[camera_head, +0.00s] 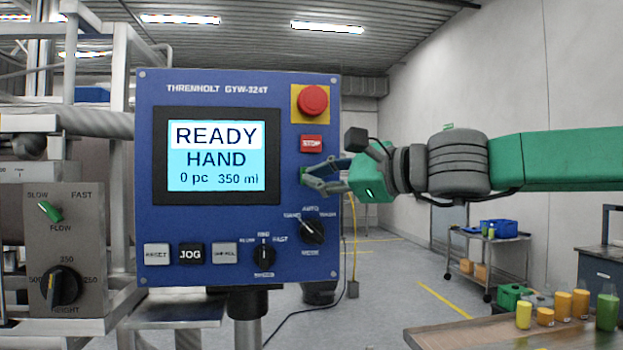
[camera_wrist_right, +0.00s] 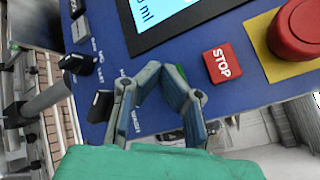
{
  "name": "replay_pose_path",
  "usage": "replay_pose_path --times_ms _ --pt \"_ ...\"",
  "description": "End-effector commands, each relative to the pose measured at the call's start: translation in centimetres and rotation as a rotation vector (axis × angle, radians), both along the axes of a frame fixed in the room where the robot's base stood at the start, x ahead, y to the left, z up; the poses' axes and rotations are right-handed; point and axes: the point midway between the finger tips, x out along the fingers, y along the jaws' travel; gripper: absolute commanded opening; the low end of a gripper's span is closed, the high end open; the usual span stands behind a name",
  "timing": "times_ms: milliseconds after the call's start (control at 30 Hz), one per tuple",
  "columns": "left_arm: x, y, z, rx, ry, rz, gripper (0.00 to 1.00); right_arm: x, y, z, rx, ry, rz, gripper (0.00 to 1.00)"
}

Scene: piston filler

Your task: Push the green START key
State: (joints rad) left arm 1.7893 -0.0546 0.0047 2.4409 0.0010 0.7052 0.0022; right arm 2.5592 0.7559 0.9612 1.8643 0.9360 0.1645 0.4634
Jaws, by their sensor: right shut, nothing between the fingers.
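The green START key (camera_head: 303,174) is on the blue control panel (camera_head: 225,95), just below the red STOP key (camera_head: 311,144). It is mostly hidden by my right gripper (camera_head: 306,179), which reaches in from the right with its fingers shut and empty. In the right wrist view, a small green piece of the START key (camera_wrist_right: 181,72) shows just behind the fingertips (camera_wrist_right: 163,70). The fingertips are at or very close to the key; I cannot tell whether they touch it. The screen (camera_head: 217,156) reads READY, HAND, 0 pc, 350 ml. My left gripper is not in view.
A red emergency-stop button (camera_head: 313,100) sits above STOP. The mode knob (camera_head: 312,231) is just below my gripper. RESET (camera_head: 157,254) and JOG (camera_head: 191,253) keys are lower left. A table (camera_head: 470,335) with bottles stands at lower right.

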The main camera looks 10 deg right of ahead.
Motion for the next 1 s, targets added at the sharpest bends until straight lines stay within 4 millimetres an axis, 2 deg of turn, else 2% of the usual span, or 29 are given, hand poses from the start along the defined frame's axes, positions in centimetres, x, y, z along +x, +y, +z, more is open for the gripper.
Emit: replay_pose_path --times_ms 1000 --pt "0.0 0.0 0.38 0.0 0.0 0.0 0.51 0.85 0.07 0.16 0.0 0.0 0.0 0.0"
